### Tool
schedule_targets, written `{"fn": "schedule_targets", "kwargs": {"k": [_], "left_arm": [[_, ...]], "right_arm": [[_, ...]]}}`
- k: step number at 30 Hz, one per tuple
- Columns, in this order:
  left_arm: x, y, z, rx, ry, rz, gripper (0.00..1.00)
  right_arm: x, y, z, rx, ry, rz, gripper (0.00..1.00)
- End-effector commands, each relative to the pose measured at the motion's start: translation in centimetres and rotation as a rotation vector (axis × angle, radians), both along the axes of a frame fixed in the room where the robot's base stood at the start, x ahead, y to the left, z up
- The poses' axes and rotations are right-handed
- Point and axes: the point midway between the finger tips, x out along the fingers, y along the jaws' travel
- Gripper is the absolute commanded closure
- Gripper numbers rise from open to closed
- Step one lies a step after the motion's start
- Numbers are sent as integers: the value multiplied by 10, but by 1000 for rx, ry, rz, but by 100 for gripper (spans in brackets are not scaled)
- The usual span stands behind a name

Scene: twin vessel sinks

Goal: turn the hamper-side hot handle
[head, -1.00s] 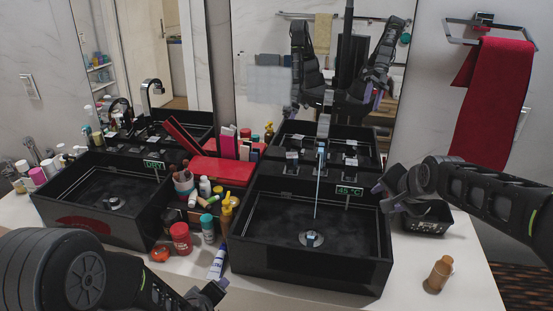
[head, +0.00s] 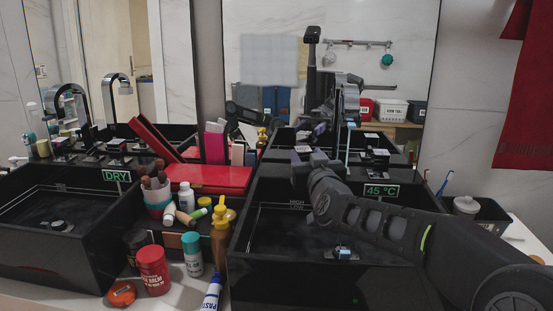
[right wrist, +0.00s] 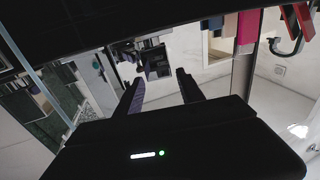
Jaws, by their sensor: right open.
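The right sink (head: 300,278) has a black basin, a chrome faucet (head: 351,100) and a thin stream running from it. One tap handle (head: 376,155) shows right of the faucet. My right gripper (head: 305,157) is over the back of this basin, left of the faucet, where my wrist hides most of the other handle. In the right wrist view its two fingers (right wrist: 160,80) are apart and empty. A dark block with silver parts (right wrist: 156,60), probably a handle, shows just beyond the fingertips; contact cannot be seen. I cannot tell which side the hamper is on. My left gripper is out of view.
A display reading 45 °C (head: 381,191) is on the right basin; the left sink (head: 50,255) shows DRY. Bottles, a red jar (head: 152,270) and a red box (head: 210,179) crowd the counter between them. A black caddy (head: 490,220) stands at the right. A mirror is behind.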

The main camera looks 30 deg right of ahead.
Motion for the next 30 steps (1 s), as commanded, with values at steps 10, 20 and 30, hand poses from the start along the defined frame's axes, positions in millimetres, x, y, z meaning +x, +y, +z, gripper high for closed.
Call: {"fn": "schedule_targets", "kwargs": {"k": [10, 20, 30], "left_arm": [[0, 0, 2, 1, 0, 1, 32], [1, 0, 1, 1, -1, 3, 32], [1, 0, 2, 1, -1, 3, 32]], "right_arm": [[2, 0, 1, -1, 1, 1, 55], [38, -15, 0, 0, 2, 1, 55], [72, -29, 1, -1, 1, 2, 55]]}}
